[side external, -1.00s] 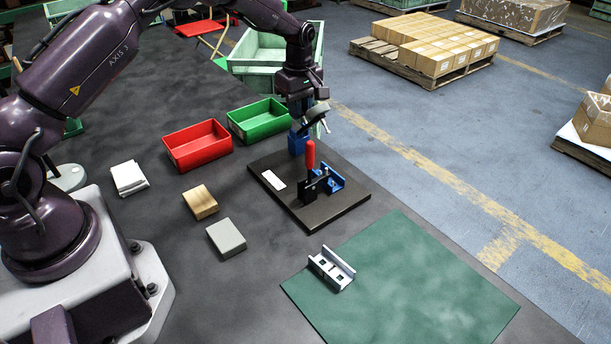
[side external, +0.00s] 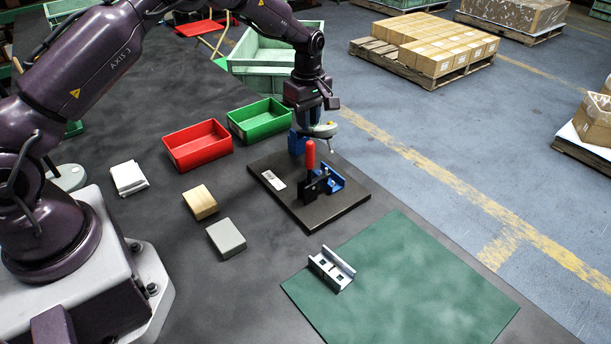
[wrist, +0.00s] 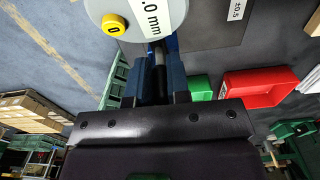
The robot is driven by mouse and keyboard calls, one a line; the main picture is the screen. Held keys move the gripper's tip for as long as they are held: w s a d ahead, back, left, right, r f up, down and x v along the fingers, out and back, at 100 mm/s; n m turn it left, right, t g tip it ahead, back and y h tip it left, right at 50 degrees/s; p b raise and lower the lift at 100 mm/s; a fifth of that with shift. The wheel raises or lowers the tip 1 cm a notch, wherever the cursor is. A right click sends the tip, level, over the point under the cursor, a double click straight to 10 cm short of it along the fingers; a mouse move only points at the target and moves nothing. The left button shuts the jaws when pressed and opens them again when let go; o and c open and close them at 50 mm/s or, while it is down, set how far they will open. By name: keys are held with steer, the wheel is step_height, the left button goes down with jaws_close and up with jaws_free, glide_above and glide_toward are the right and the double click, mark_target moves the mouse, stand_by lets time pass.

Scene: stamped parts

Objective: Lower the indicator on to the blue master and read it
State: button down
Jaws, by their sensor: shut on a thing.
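My gripper (side external: 309,128) is shut on the indicator (side external: 325,130), a pale round gauge held roughly level above the dark fixture plate (side external: 338,205). In the wrist view my gripper's fingers (wrist: 160,72) close around its dark stem. Its face (wrist: 150,22) shows a yellow button marked 0 and a display ending ".0 mm"; the rest is cut off. The blue master (side external: 332,180), a channel-shaped part, sits on the plate beside a black clamp with a red upright handle (side external: 310,156). The indicator is apart from the master, above and behind it.
A red bin (side external: 197,147) and a green bin (side external: 258,119) stand left of the plate. A wooden block (side external: 200,202), a grey block (side external: 226,238) and white cloths (side external: 128,178) lie nearer. A metal channel part (side external: 331,270) lies on the green mat (side external: 410,285), otherwise clear.

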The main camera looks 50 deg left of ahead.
mark_target(312, 132)
steer(key=shift+d+f, duration=0.75)
steer(key=shift+d, duration=0.15)
steer(key=c, duration=1.2)
jaws_free()
steer(key=shift+a, duration=0.1)
steer(key=shift+o, duration=0.2)
steer(key=shift+r, duration=0.1)
step_height(312, 132, up, 8)
steer(key=shift+a, duration=0.1)
